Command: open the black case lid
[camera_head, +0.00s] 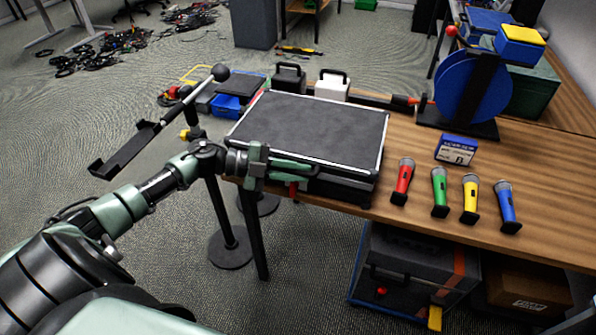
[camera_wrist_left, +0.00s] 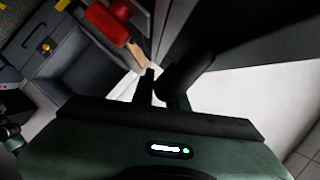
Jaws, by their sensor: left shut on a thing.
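The black case (camera_head: 312,135) lies flat on the wooden table, its dark lid down and edged with a bright metal rim. My left gripper (camera_head: 287,174) is at the front left side of the case, just under the lid's front edge. In the left wrist view my left gripper's dark fingers (camera_wrist_left: 165,90) are close together against a dark part by a pale surface. What exactly lies between the fingers is hard to make out. My right gripper is not in view.
A black stand (camera_head: 229,245) is at the table's left end.

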